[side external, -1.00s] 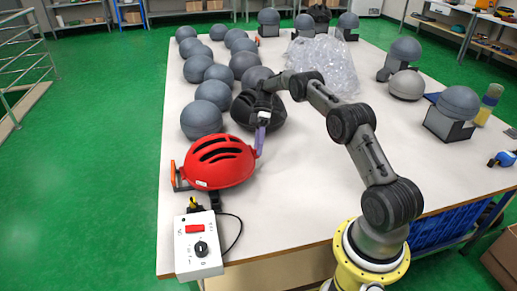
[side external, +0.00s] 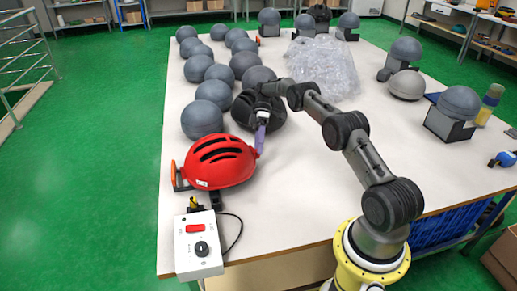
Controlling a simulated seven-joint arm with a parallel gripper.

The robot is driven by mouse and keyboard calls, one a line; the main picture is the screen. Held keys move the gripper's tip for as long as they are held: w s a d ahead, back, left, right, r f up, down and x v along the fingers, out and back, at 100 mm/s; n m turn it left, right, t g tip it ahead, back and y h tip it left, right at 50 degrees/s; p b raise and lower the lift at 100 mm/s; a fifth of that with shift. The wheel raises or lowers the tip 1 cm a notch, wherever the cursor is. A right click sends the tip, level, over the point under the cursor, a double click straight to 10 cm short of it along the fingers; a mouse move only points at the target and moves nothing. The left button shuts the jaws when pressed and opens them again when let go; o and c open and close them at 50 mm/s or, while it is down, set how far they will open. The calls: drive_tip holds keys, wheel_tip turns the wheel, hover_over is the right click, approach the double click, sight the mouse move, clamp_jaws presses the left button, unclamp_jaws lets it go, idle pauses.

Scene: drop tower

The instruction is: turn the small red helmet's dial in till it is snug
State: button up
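The small red helmet (side external: 220,164) sits at the near left of the white table, vents upward. Its dial does not show clearly from this side. My gripper (side external: 261,141) is at the helmet's far right edge, pointing down, with purple on its fingers. The fingers are at or very near the helmet's rim. I cannot tell whether they touch it or hold the dial, nor whether they are open or shut.
A control box (side external: 198,246) with a red switch and black knob stands in front of the helmet. A black helmet (side external: 258,112) lies just behind my gripper. Several grey headforms (side external: 202,120) line the left side. Clear plastic wrap (side external: 323,65) lies farther back. The table (side external: 300,215) is bare right of the helmet.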

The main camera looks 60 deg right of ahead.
drive_tip(key=shift+o, duration=0.9)
drive_tip(key=shift+r, duration=0.1)
drive_tip(key=shift+r, duration=0.4)
wheel_tip(320, 180, up, 2)
drive_tip(key=shift+r, duration=0.25)
drive_tip(key=s+a+r, duration=0.6)
drive_tip(key=s+r, duration=0.3)
drive_tip(key=s, duration=0.3)
drive_tip(key=shift+s+a+r, duration=0.15)
drive_tip(key=shift+s+r, duration=0.05)
drive_tip(key=shift+s, duration=0.1)
